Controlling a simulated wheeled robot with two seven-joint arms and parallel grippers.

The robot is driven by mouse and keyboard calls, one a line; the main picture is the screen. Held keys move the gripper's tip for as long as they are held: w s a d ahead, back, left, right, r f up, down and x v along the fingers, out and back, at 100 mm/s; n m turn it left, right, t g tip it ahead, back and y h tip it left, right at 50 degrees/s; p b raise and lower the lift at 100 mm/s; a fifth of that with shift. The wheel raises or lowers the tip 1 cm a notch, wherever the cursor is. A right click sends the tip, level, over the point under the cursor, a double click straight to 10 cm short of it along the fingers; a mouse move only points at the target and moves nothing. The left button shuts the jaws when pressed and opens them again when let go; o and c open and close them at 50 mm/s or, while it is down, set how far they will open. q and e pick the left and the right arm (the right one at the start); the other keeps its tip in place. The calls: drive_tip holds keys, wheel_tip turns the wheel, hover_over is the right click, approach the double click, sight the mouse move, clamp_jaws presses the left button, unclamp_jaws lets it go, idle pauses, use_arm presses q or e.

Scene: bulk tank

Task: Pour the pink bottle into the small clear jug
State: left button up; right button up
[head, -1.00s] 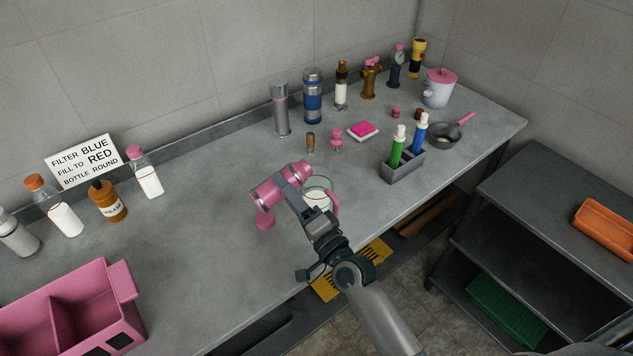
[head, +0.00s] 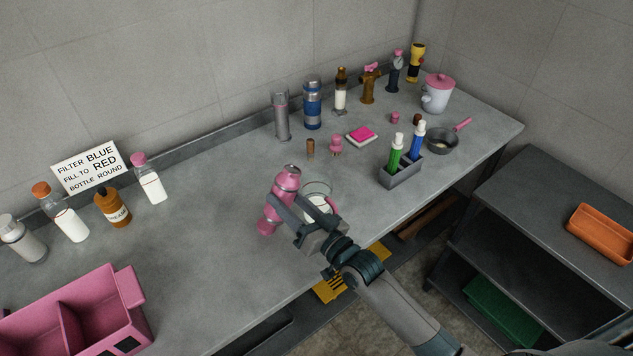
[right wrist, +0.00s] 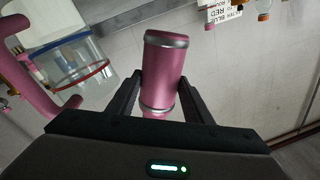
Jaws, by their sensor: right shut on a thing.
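The pink bottle (head: 287,182) has silvery bands and is in my right gripper (head: 284,207), near the front middle of the counter. It leans a little, with its top toward the upper right. The right wrist view shows the bottle (right wrist: 164,75) between both fingers of the gripper (right wrist: 160,100). The small clear jug (head: 321,188) stands just right of the bottle, partly hidden by my gripper. It has a pink handle and something white inside. In the right wrist view the jug (right wrist: 78,62) shows a red and a blue ring. My left gripper is not in view.
A pink divided caddy (head: 88,312) stands front left. Several bottles and a sign (head: 90,165) stand along the left back. A grey marker holder (head: 401,174) and a pan (head: 442,141) are to the right. The counter left of the pink bottle is clear.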

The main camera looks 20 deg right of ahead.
wheel_tip(320, 180, down, 2)
drive_tip(key=shift+a+f+n+b, duration=0.2)
drive_tip(key=shift+n+b, duration=0.1)
drive_tip(key=shift+b, duration=0.15)
drive_tip(key=shift+s+f+n+b, duration=0.1)
drive_tip(key=shift+f+n+b, duration=0.3)
drive_tip(key=shift+f, duration=0.45)
drive_tip(key=r+n+p, duration=0.1)
drive_tip(key=p, duration=0.2)
drive_tip(key=shift+s+a+r+n, duration=0.1)
drive_tip(key=shift+a+r+n, duration=0.2)
drive_tip(key=shift+r+n, duration=0.1)
drive_tip(key=shift+n, duration=0.3)
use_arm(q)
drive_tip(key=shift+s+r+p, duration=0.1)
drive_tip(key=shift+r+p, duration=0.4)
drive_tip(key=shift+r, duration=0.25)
use_arm(e)
drive_tip(key=shift+a+f+n+g, duration=0.25)
drive_tip(key=shift+f+n+g, duration=0.15)
drive_tip(key=shift+n, duration=0.5)
drive_tip(key=shift+s, duration=0.1)
